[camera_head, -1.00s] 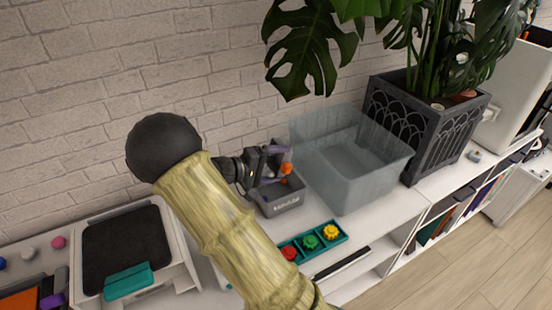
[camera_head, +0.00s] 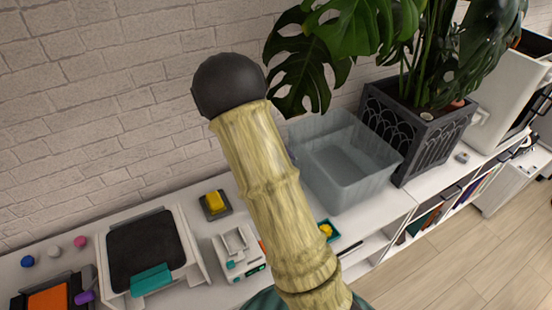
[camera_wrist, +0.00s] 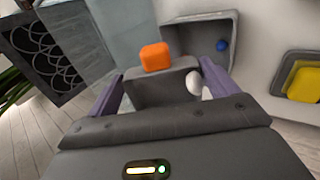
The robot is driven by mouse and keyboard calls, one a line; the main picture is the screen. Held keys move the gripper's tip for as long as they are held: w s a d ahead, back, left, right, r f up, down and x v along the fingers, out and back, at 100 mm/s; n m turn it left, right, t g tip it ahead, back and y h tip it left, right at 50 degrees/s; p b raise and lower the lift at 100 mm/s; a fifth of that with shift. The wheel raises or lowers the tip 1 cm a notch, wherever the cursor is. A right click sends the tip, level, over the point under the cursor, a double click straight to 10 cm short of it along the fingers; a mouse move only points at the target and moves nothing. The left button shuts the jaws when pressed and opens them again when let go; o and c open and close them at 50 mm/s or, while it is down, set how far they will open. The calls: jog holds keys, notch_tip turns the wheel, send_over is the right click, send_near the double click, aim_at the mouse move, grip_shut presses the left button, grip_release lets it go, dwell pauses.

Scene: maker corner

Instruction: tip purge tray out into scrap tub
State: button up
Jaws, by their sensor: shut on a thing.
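The dark grey purge tray (camera_wrist: 238,28) shows in the wrist view just beyond my gripper (camera_wrist: 162,85). My gripper's purple fingers are shut on a grey near part of it. An orange block (camera_wrist: 155,57), a white ball (camera_wrist: 194,83) and a blue ball (camera_wrist: 222,45) show at the tray. The blue ball lies inside it; how the white ball rests I cannot tell. The clear scrap tub (camera_head: 345,165) stands on the shelf top, right of my arm in the head view. It also shows in the wrist view (camera_wrist: 122,35), left of the tray. My arm hides gripper and tray in the head view.
A dark planter (camera_head: 415,130) with a large leafy plant stands right of the tub, leaves overhanging. A yellow piece in a dark holder (camera_head: 215,205), a small white device (camera_head: 238,250) and a black-bedded machine (camera_head: 147,250) stand left. The brick wall (camera_head: 100,90) is behind.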

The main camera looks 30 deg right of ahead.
jog(key=shift+d+r+y+p, duration=0.1)
jog(key=shift+r+y+p, duration=0.65)
jog(key=shift+p, duration=1.55)
jog(key=shift+a+r+y+p, duration=0.1)
jog(key=shift+r+y+p, duration=0.1)
jog(key=shift+y+p, duration=1.6)
jog(key=shift+d+r+y+p, duration=0.1)
jog(key=shift+r+y+p, duration=0.4)
jog(key=shift+p, duration=2.35)
jog(key=shift+y+p, duration=0.25)
jog(key=shift+p, duration=0.2)
jog(key=shift+f, duration=0.1)
